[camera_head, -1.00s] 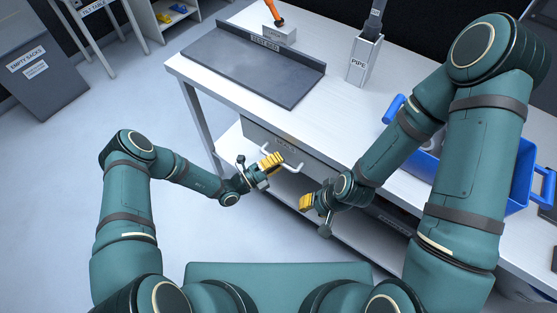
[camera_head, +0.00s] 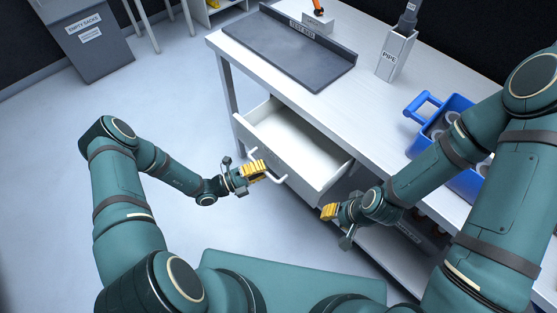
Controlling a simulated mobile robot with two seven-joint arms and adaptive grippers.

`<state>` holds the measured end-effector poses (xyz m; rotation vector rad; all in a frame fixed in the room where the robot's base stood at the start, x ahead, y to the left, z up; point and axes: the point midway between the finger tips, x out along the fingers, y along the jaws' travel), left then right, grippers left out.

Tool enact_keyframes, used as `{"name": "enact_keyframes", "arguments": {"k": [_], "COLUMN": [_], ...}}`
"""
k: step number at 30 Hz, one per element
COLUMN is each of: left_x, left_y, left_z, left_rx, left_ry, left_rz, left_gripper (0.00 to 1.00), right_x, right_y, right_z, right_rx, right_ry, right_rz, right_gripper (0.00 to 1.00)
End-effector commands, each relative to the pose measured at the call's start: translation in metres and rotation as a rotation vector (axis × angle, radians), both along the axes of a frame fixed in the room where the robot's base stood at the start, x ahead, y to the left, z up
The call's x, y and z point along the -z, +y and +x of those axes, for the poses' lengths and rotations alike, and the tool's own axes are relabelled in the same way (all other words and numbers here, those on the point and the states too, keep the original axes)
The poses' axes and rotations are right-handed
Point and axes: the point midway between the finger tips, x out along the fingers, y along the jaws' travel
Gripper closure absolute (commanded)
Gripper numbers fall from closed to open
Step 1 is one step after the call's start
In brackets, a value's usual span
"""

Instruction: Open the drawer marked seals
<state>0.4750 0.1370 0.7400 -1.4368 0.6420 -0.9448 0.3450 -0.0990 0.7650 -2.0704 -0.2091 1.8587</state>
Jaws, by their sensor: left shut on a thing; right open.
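A white-grey drawer (camera_head: 318,177) under the workbench stands pulled well out, and its inside looks empty. Its front faces my body, and I cannot read its marking in this view. A pale bar handle (camera_head: 281,179) is on the drawer front. My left gripper (camera_head: 262,171), with yellow fingers, is shut on the handle, and the fingers hide part of it. My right gripper (camera_head: 327,212) is open and empty, to the right of the drawer and apart from it.
The workbench (camera_head: 372,104) carries a dark test bed tray (camera_head: 285,52), a holder marked PIPE (camera_head: 396,53) and a blue crate (camera_head: 424,110) with cylindrical parts. A grey empty sacks bin (camera_head: 92,45) stands far left. The floor left of the bench is clear.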

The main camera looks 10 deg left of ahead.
Motion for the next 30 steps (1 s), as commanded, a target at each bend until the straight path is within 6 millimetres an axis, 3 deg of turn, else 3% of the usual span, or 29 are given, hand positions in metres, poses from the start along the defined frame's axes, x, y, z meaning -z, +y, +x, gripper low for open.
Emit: {"name": "enact_keyframes", "arguments": {"k": [3,9,26,27,29,30], "left_x": [-0.001,-0.001,0.0,0.0,0.0,0.0], "left_y": [0.016,0.032,0.04,0.04,0.04,0.04], "left_z": [-0.025,-0.049,-0.059,-0.059,-0.059,-0.059], "left_rx": [0.004,0.005,0.005,0.005,0.005,0.004], "left_ry": [0.003,0.001,0.001,0.001,0.001,0.001], "left_rz": [-0.003,-0.003,-0.001,-0.001,-0.001,-0.001], "left_gripper": [1.0,1.0,1.0,0.74,0.57,0.57], "right_x": [-0.003,-0.004,-0.004,-0.004,-0.004,-0.004], "right_y": [0.0,0.0,0.0,0.0,0.0,0.0], "right_z": [0.001,0.001,0.001,0.001,0.001,0.001], "right_rx": [0.001,0.002,0.002,0.002,0.002,0.002], "right_ry": [-0.002,-0.003,-0.003,-0.003,-0.003,-0.003], "right_rz": [0.0,0.0,0.0,0.0,0.0,0.0], "right_gripper": [0.62,0.62,0.62,0.62,0.62,0.62]}}
